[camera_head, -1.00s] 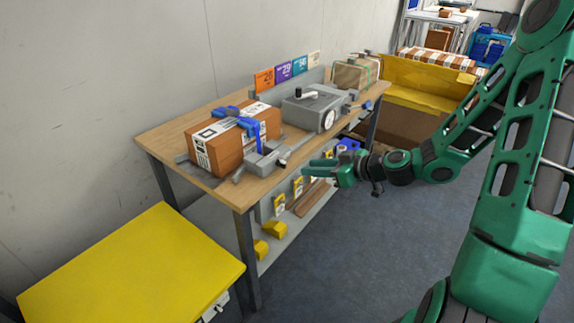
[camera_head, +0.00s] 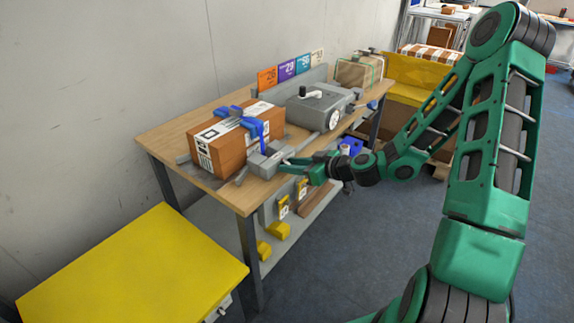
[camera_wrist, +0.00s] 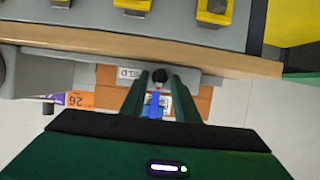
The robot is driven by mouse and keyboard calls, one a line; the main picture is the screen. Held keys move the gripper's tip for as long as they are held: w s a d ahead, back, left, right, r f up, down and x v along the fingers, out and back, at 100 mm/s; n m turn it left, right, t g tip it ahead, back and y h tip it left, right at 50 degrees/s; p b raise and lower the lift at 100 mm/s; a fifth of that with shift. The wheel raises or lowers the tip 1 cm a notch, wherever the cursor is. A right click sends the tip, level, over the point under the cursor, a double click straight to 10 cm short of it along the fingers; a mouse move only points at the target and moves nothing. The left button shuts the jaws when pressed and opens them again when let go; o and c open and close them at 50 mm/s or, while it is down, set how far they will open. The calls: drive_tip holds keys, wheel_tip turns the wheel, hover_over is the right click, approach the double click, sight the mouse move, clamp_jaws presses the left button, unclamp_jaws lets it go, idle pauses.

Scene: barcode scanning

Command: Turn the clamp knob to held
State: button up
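A brown carton (camera_head: 230,155) with white labels lies on the wooden table under a blue clamp (camera_head: 262,130). A grey clamp block (camera_head: 266,158) stands against its front, at the table's front edge. In the wrist view a small dark clamp knob (camera_wrist: 159,76) shows in front of a grey plate with a partly hidden label (camera_wrist: 128,73) reading "ELD". My gripper (camera_wrist: 161,82) is open, one green finger on each side of the knob, with gaps visible. In the head view my gripper (camera_head: 290,164) is at the block's right side and hides the knob.
A grey machine with a dial (camera_head: 318,108) stands right of the carton, with a strapped parcel (camera_head: 358,70) beyond. Numbered cards (camera_head: 287,70) line the back. A yellow-topped table (camera_head: 130,265) stands front left. Yellow items (camera_head: 278,231) sit on the shelf below.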

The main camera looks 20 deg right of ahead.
drive_tip(key=shift+w, duration=0.1)
clamp_jaws()
drive_tip(key=shift+d, duration=0.1)
drive_tip(key=m+y, duration=0.2)
drive_tip(key=m, duration=0.2)
drive_tip(key=d+f+m+g+y, duration=0.1)
drive_tip(key=m+y, duration=0.1)
drive_tip(key=m, duration=0.3)
drive_tip(key=m+y, duration=0.3)
drive_tip(key=m, duration=0.1)
drive_tip(key=shift+w+d+f, duration=0.2)
drive_tip(key=shift+w+f, duration=0.2)
idle(0.4)
drive_tip(key=shift+a+m, duration=0.1)
drive_tip(key=shift+m, duration=0.3)
